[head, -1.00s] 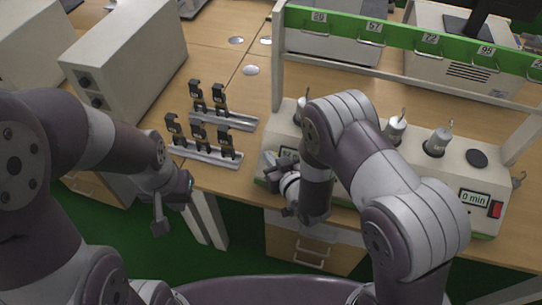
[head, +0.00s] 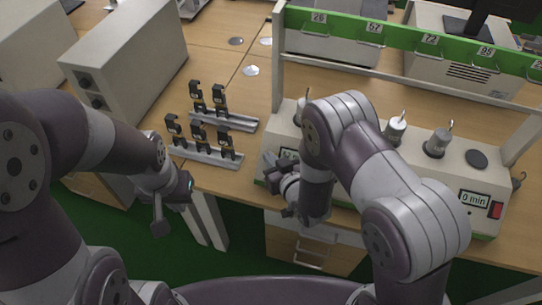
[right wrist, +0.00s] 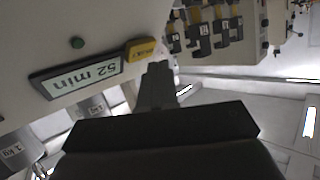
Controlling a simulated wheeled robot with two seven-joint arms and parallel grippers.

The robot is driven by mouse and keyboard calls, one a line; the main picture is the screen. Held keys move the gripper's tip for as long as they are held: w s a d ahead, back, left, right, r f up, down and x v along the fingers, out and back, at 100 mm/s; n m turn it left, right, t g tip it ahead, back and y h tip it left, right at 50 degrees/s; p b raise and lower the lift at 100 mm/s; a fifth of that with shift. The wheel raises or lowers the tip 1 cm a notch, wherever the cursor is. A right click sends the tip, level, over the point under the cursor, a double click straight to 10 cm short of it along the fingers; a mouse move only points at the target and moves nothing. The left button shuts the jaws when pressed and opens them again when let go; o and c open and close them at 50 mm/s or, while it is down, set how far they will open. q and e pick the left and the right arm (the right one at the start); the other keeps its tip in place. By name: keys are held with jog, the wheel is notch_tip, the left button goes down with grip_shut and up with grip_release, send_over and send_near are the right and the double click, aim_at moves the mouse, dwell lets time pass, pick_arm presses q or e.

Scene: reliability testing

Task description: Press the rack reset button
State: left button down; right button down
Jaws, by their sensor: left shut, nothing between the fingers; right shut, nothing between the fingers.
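The test rack (head: 455,200) is a long cream box on the bench with a green frame above it. In the head view my right gripper (head: 270,163) is at the rack's left end, and my arm hides part of the panel. My left gripper (head: 158,228) is shut and empty, left of the bench leg.
Black clips stand in two metal rails (head: 215,158) left of the rack. Metal weights (head: 437,143) sit in the rack top. A red switch (head: 496,210) and a 0 min display (head: 474,199) are at its right end.

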jog(key=shift+f, duration=0.1)
dwell(0.7)
jog(key=shift+w+f+b, duration=0.2)
jog(key=shift+w+b, duration=0.05)
jog(key=shift+b, duration=0.1)
jog(key=shift+w+d+f+b, duration=0.15)
jog(key=shift+w+f+b, duration=0.05)
jog(key=shift+f+b, duration=0.1)
dwell(0.6)
jog(key=shift+s+r+p, duration=0.5)
jog(key=shift+r+p, duration=0.05)
jog(key=shift+r, duration=0.05)
dwell(0.4)
jog(key=shift+s+a+r+p, duration=0.3)
jog(key=shift+r+p, duration=0.25)
jog(key=s+r+p, duration=0.2)
jog(key=shift+s+a+r, duration=0.3)
jog(key=shift+a, duration=0.1)
